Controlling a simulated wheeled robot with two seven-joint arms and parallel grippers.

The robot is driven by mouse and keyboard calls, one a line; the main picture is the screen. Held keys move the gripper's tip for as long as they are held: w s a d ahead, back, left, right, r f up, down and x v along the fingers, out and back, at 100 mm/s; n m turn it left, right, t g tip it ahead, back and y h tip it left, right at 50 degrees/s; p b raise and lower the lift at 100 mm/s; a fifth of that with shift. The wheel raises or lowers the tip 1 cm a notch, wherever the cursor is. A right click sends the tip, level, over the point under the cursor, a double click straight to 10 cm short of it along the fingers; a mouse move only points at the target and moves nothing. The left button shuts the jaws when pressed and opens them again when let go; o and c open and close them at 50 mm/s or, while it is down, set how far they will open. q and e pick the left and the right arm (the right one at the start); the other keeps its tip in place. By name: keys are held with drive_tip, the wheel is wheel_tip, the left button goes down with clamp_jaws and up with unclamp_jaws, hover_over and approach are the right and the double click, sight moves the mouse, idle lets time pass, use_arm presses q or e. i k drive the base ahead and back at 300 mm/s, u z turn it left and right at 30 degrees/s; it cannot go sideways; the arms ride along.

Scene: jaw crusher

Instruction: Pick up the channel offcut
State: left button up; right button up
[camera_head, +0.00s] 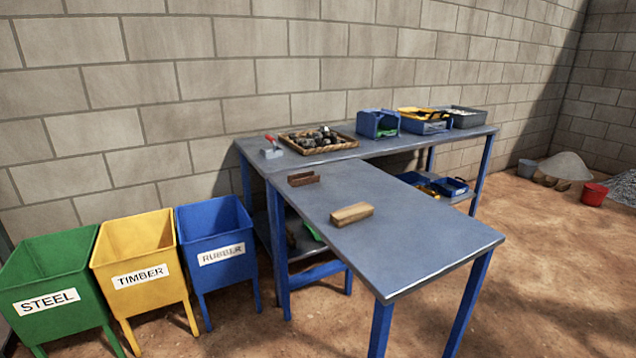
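The channel offcut appears to be the short rusty-brown piece with raised sides (303,178) lying on the near blue-grey table (420,240), close to its back left. A tan wooden block (352,213) lies on the same table, to the right of the brown piece and nearer to me, apart from it. Neither of my grippers shows in the head view.
Green STEEL (47,302), yellow TIMBER (140,275) and blue RUBBER (221,254) bins stand left of the table. Behind, the back bench holds a red-handled tool (272,149), a tray of dark lumps (318,139) and several boxes. The near table's front is clear.

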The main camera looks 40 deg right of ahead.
sight(307, 178)
drive_tip(key=z, duration=1.95)
drive_tip(key=i, duration=0.5)
